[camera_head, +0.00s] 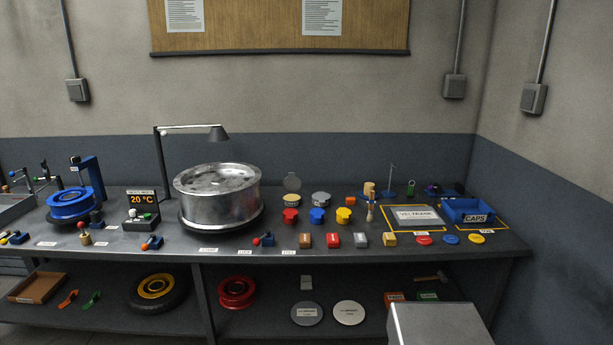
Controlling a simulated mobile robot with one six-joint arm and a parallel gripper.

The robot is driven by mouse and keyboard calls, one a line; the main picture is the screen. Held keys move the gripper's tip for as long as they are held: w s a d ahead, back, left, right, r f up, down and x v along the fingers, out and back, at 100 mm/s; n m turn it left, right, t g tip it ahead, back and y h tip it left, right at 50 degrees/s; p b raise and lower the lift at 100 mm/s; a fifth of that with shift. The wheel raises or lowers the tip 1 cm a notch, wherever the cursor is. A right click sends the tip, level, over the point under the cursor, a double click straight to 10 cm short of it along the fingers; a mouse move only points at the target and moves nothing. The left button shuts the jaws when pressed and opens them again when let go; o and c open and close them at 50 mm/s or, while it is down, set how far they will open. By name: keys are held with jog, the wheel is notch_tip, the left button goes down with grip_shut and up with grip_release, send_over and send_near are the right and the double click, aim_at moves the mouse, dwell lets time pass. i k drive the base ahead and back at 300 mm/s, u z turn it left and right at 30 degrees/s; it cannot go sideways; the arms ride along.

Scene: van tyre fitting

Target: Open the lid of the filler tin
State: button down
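Two small round tins stand side by side at the back of the bench, right of the big metal wheel rim. The left tin (291,201) shows a cream-coloured top, and a grey round lid (292,183) stands up behind it, seemingly raised open. The right tin (321,199) has a grey top that looks closed. No readable label tells me which one is the filler tin. My gripper is not in view.
The metal wheel rim (217,196) and a lamp (190,131) stand left of the tins. Red (290,215), blue (317,215) and yellow (343,215) knob-like pieces sit just in front of them. A brush-like tool (370,207) and blue CAPS bin (466,212) are to the right.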

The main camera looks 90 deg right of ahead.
aim_at(291, 183)
jog(key=u, duration=0.2)
jog(key=k, duration=0.6)
jog(key=z, duration=1.75)
jog(key=i, duration=0.95)
jog(key=z, duration=0.1)
jog(key=k, duration=0.4)
jog(key=z, duration=0.05)
